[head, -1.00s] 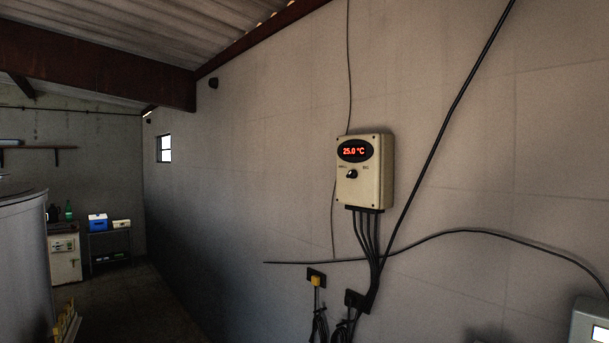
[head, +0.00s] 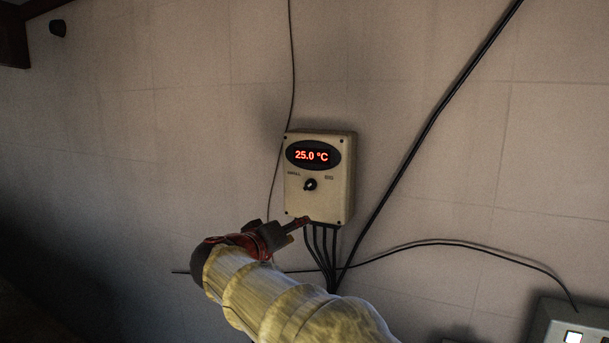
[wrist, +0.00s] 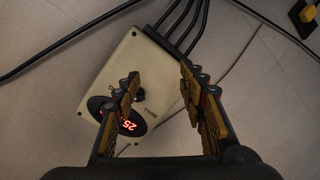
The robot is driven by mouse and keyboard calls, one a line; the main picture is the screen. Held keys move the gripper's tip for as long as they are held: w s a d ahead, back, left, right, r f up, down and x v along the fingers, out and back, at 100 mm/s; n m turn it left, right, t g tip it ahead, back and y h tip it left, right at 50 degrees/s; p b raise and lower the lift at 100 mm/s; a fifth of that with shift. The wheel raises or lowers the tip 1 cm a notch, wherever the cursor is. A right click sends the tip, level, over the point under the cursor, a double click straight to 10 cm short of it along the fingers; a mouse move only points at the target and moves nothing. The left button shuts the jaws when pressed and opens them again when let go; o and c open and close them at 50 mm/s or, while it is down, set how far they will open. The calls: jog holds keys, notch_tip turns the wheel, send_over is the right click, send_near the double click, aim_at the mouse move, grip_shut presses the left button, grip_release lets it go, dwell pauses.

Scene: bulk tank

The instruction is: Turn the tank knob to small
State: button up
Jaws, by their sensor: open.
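The tank control box (head: 338,200) is a beige case on the wall with a red display (head: 311,155) reading 25.0 °C. Its small black knob (head: 310,185) sits below the display, between a label at left that looks like SMALL and one at right that looks like BIG. My gripper (head: 298,222) is at the box's lower edge in the head view, below the knob. In the wrist view my gripper (wrist: 160,85) is open and empty, its fingers apart in front of the box. The knob (wrist: 139,94) shows between them, close to the left finger, partly hidden.
Several black cables (head: 322,250) hang from the box's underside. A thick cable (head: 430,130) runs diagonally up the wall at right. A grey box (head: 560,325) is at the lower right. The wall left of the control box is mostly bare.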

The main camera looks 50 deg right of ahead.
jog(key=h+p, duration=0.2)
send_near(308, 187)
jog(key=d, duration=0.2)
jog(key=shift+m, duration=0.3)
jog(key=x, duration=0.5)
jog(key=p+x, duration=0.1)
jog(key=x, duration=0.1)
jog(key=shift+w+d, duration=0.25)
jog(key=shift+w, duration=0.1)
jog(key=shift+c, duration=1.4)
jog(key=c, duration=0.7)
grip_shut()
